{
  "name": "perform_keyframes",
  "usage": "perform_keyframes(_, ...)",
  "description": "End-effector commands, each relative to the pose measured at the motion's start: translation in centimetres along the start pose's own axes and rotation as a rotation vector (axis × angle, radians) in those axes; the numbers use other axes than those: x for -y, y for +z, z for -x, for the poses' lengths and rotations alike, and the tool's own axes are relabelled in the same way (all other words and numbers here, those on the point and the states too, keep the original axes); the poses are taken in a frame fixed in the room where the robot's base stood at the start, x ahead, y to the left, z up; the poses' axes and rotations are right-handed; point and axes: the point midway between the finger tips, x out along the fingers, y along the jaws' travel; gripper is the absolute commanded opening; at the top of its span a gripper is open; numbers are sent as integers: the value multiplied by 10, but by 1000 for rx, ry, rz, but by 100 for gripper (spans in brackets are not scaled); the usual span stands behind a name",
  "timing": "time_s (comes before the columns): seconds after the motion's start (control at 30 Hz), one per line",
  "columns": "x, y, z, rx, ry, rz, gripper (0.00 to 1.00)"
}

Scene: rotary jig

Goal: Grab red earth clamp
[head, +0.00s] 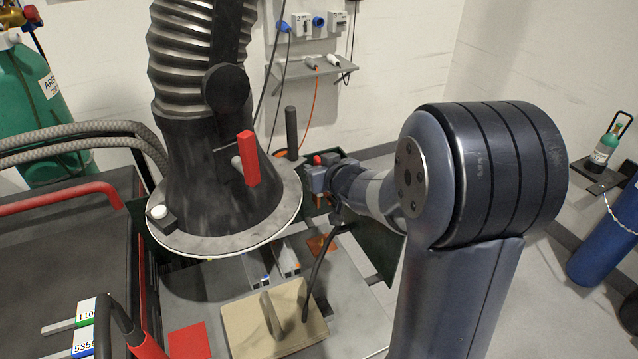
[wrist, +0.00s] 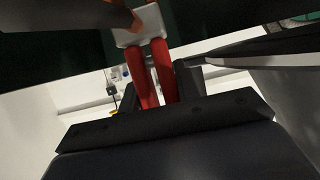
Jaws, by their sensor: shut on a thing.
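The red earth clamp (wrist: 163,68) shows in the wrist view as two red handles below a pale metal piece. The handles lie between the two dark fingers of my gripper (wrist: 160,84), which is shut on them. In the head view my gripper (head: 322,178) is beyond my forearm, to the right of the fume hood. A small red tip (head: 317,160) shows at it; the rest of the clamp is mostly hidden there. A black cable (head: 318,265) hangs below the gripper toward the table.
A large fume extraction hood (head: 215,190) with a red handle stands close left of my gripper. Below is a table with a beige block (head: 290,325) and metal profiles (head: 284,258). A dark cart (head: 60,240) is at left, gas cylinders at both sides.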

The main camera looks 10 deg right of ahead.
Motion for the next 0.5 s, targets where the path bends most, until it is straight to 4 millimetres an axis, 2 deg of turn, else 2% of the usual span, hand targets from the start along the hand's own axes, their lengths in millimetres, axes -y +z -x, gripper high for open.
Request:
perform_keyframes(0.03, 0, -21, 8, -6, 2, 3, 0)
perform_keyframes(0.2, 0, -55, 22, -4, 1, 2, 0)
perform_keyframes(0.4, 0, -86, 35, -3, 0, 2, 0)
perform_keyframes(0.5, 0, -95, 39, -3, 0, 0, 0)
